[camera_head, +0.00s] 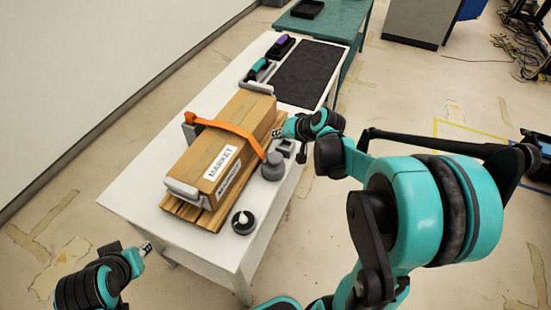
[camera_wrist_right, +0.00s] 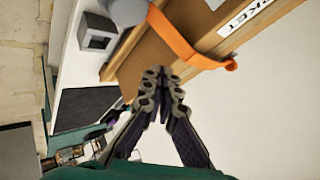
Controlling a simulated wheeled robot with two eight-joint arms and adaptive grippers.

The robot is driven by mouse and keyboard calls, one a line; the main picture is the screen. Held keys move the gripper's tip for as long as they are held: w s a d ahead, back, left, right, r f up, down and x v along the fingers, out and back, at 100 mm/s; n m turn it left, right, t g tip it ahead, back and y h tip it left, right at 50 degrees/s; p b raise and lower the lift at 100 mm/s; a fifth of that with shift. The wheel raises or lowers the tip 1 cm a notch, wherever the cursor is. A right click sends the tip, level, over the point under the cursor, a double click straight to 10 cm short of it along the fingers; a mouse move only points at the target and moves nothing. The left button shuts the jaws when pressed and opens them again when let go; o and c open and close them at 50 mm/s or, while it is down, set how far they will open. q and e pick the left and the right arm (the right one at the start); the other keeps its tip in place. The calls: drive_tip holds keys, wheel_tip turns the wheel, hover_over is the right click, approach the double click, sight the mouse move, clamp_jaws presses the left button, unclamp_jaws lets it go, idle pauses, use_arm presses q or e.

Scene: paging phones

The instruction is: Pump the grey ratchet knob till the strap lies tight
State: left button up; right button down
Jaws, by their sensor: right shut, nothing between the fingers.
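The grey ratchet knob (camera_head: 272,166) stands beside the right side of a wooden crate (camera_head: 226,178) on the white table. It also shows, cut off, at the top of the right wrist view (camera_wrist_right: 128,9). The orange strap (camera_head: 225,126) runs over the crate to the knob and looks bowed rather than flat; it also shows in the wrist view (camera_wrist_right: 176,40). My right gripper (camera_head: 277,133) is beside the crate, behind the knob and apart from it; in the wrist view its fingers (camera_wrist_right: 165,72) are together and empty. My left gripper (camera_head: 147,247) is off the table's near left edge, its fingers too small to judge.
A round black item with a white top (camera_head: 243,222) stands near the table's front edge. A small grey block (camera_head: 285,148) sits close to my right gripper. A dark mat (camera_head: 307,75) and trays with teal and purple items (camera_head: 261,68) lie at the far end.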

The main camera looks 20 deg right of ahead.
sight(275, 156)
wheel_tip(275, 156, down, 7)
drive_tip(key=b, duration=0.5)
drive_tip(key=shift+f, duration=0.1)
idle(1.1)
drive_tip(key=shift+f+b, duration=0.4)
drive_tip(key=shift+f+b, duration=0.9)
drive_tip(key=shift+f, duration=0.15)
idle(0.9)
idle(0.4)
drive_tip(key=shift+r+p, duration=1.3)
drive_tip(key=shift+r, duration=0.25)
wheel_tip(275, 156, up, 5)
drive_tip(key=p, duration=0.4)
